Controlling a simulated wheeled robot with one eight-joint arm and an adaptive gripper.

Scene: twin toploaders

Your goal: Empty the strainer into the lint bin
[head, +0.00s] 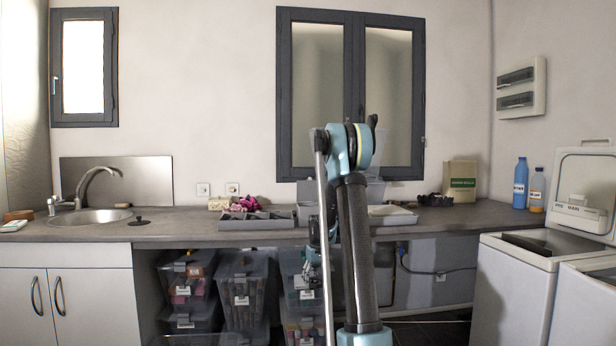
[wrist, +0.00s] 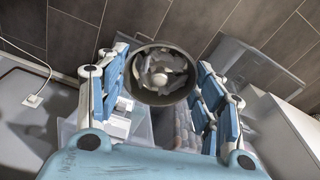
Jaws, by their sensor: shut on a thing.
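My gripper (wrist: 163,68) is shut on a round, dark-rimmed cup, which I take to be the strainer (wrist: 134,89), seen from above between the blue finger pads in the wrist view. Grey, fluffy-looking lumps and a small pale round piece (wrist: 158,79) lie inside it. In the head view my gripper (head: 313,262) is low, in front of the counter's front edge, partly hidden by my arm; the strainer cannot be made out there. I cannot pick out the lint bin for sure in either view.
Clear storage boxes (head: 242,290) stand beneath. White toploaders (head: 515,290) stand at right, one lid (head: 585,190) raised.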

